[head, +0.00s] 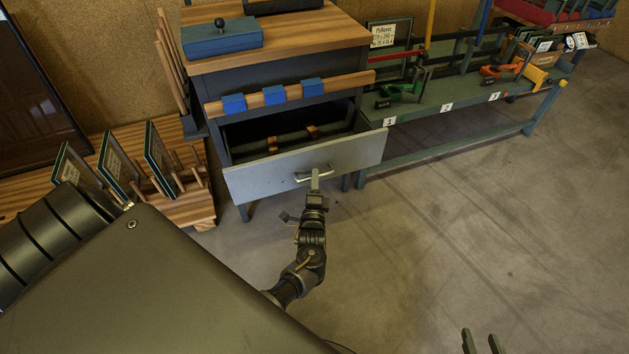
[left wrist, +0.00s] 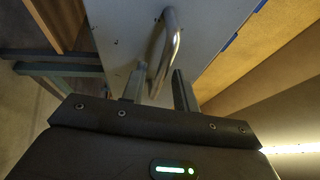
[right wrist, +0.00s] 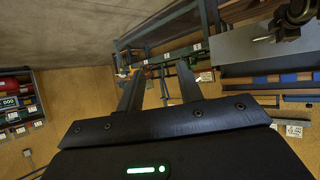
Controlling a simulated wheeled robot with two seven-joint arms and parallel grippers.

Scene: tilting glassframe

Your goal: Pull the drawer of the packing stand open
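The packing stand (head: 270,45) has a wooden top and a grey-fronted drawer (head: 250,180). The drawer is pulled well out, and its dark inside shows behind the front. A curved metal handle (head: 316,174) is on the drawer front; it also shows in the left wrist view (left wrist: 174,45). My left gripper (head: 315,182) is at the handle. In the left wrist view its fingers (left wrist: 160,80) are apart, with the handle bar between them and gaps beside it. My right gripper (head: 482,342) is open and empty, low at the right, far from the drawer.
A blue box (head: 222,38) with a black knob sits on the stand. Blue clips (head: 273,95) sit on a wooden rail above the drawer. A wooden rack (head: 190,208) with framed panels stands left. A green bench (head: 450,95) with tools stands right. The floor (head: 450,220) in front is clear.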

